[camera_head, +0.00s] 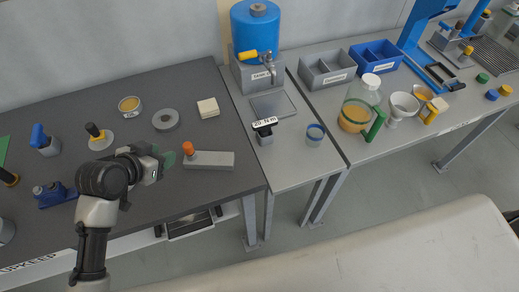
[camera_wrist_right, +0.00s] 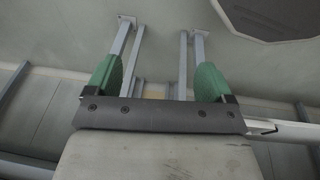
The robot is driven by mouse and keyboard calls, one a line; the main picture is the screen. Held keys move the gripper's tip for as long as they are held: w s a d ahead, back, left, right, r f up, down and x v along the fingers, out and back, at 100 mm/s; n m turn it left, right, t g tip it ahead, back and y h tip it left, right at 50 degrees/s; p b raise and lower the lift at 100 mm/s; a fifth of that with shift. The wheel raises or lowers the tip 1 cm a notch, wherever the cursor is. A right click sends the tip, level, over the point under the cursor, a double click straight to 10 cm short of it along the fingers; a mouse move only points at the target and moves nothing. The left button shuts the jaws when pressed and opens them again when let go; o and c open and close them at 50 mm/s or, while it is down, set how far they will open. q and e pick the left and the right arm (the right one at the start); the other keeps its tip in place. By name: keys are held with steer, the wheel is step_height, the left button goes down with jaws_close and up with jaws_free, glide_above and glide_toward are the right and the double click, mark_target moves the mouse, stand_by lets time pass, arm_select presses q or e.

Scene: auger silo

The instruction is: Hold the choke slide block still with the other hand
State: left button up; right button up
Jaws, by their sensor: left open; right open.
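A long grey block with an orange knob (camera_head: 212,161) lies on the dark bench near its front edge; it looks like the choke slide block. My left gripper (camera_head: 167,160) is just left of the block's knob end, its green fingertips pointing at it. The left jaws are open; whether a fingertip touches the block, I cannot tell. My right gripper (camera_wrist_right: 158,78) shows in the right wrist view with its two green fingers wide apart and nothing between them. Bench legs and floor lie beyond it. The right gripper is not visible in the head view.
A grey ring (camera_head: 165,120), a round tin (camera_head: 130,105) and a cream block (camera_head: 208,108) stand behind on the dark bench (camera_head: 90,95). A blue tank (camera_head: 255,28) and a small scale-like device (camera_head: 265,132) stand to the right. The bench front right of the grey block is clear.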

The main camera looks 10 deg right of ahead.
mark_target(233, 158)
steer(key=w+d+r+m+t+h, duration=0.1)
steer(key=w+d+r+t, duration=0.3)
steer(key=w+d+r, duration=0.6)
steer(key=w+d+r+m+t+h, duration=0.1)
steer(key=w+d+r+t, duration=0.45)
steer(key=w+d, duration=0.7)
steer(key=w+d+r+t+y, duration=0.15)
steer(key=w+r, duration=0.35)
steer(key=r, duration=0.5)
steer(key=w+d+r+n+t+y, duration=0.1)
steer(key=w+d+r+t, duration=0.25)
steer(key=r, duration=0.75)
steer(key=w+d+r+t+y, duration=0.1)
steer(key=w+d+r+t, duration=0.1)
steer(key=w+r, duration=0.6)
steer(key=a+r+n+g+y, duration=0.2)
steer(key=a+n+y, duration=0.45)
steer(key=a, duration=0.75)
steer(key=a+f+n+g+y, duration=0.1)
steer(key=a+f+g, duration=0.3)
steer(key=a, duration=1)
steer(key=a+f+n+g+y, duration=0.2)
steer(key=a+f+n+g, duration=0.2)
steer(key=a, duration=1)
steer(key=a+f+n+g+y, duration=0.2)
steer(key=a+f+g, duration=0.3)
steer(key=a, duration=0.9)
steer(key=shift+s+a+f+n+g, duration=0.15)
steer(key=shift+a+f+n+g, duration=0.15)
steer(key=shift+f, duration=0.25)
